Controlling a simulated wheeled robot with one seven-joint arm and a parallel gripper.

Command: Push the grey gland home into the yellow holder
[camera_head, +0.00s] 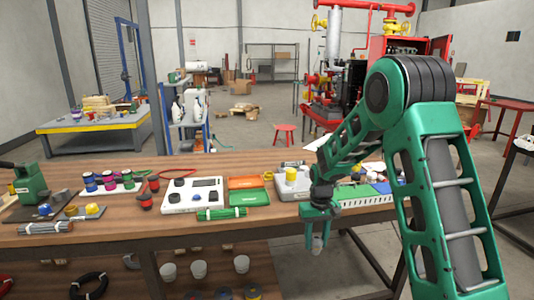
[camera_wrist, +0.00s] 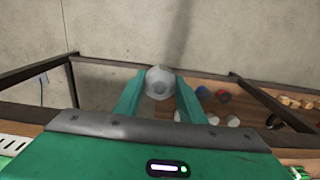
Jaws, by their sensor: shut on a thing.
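My gripper (camera_head: 318,232) hangs in front of the table's front edge, pointing down. It is shut on a pale grey, roundish gland, which shows below the fingers in the head view (camera_head: 318,243). In the wrist view the gland (camera_wrist: 158,83) sits between the two green fingertips. A yellow round piece (camera_head: 291,173) stands on a light grey block on the table, behind and left of my gripper. It may be the yellow holder, but it is too small to tell. The gland is well apart from it.
The wooden table (camera_head: 250,222) is crowded: a white tray with dark parts (camera_head: 192,195), orange and green bins (camera_head: 247,190), a green-wrapped bundle (camera_head: 221,213) and a green vice (camera_head: 32,178). A lower shelf (camera_head: 210,265) holds white cups. The space before the table is free.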

